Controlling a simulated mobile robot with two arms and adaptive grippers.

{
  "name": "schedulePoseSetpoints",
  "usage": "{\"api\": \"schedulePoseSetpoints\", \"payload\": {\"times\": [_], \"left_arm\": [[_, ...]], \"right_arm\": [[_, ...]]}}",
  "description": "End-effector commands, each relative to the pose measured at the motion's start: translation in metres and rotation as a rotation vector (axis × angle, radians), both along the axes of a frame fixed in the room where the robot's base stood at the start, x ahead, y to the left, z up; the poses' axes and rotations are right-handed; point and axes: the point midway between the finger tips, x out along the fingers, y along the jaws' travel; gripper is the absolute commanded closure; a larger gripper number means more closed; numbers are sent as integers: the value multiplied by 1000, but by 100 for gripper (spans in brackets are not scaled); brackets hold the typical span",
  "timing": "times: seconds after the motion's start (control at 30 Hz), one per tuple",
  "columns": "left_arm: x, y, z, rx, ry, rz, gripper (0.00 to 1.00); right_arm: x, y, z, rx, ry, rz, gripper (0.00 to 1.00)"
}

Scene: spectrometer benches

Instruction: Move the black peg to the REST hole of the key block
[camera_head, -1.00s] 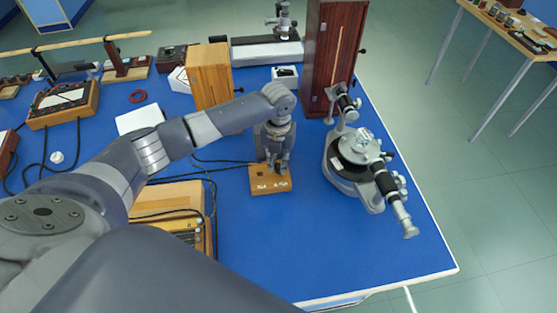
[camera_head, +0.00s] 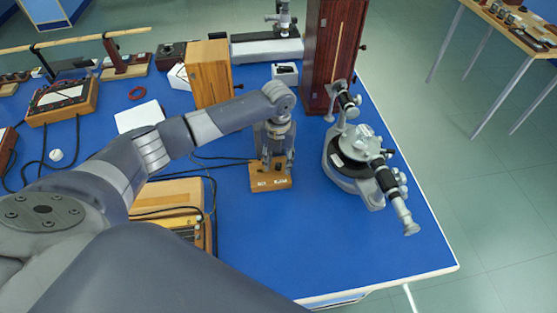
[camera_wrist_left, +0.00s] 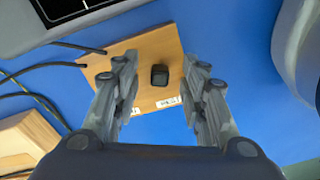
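The wooden key block (camera_head: 258,184) lies on the blue bench top, with cables leaving to its left. Two small white labels are on its near side, too small to read. The black peg (camera_head: 279,169) stands upright at the block's right-hand label; it also shows in the left wrist view (camera_wrist_left: 160,75). My left gripper (camera_head: 277,160) points down over the block and is open. In the left wrist view its fingers (camera_wrist_left: 160,88) are on either side of the peg, with a gap on each side. The block's left-hand hole is hidden by a finger. My right gripper is not in view.
A spectrometer (camera_head: 357,160) stands close to the right of the block. A tall dark wooden cabinet (camera_head: 334,50) and a light wooden box (camera_head: 208,75) stand behind. A wooden case (camera_head: 170,193) is to the left. The bench in front of the block is clear.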

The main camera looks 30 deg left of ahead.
Motion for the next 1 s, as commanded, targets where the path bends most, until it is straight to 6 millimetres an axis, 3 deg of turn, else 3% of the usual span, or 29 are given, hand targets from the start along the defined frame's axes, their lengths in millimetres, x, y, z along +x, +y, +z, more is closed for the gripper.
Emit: {"api": "schedulePoseSetpoints", "payload": {"times": [0.6, 1.0], "left_arm": [[1, 1, 107, 1, -3, 0, 60], [0, 1, 119, 0, 0, 0, 60]], "right_arm": [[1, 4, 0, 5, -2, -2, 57], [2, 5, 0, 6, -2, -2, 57]]}}
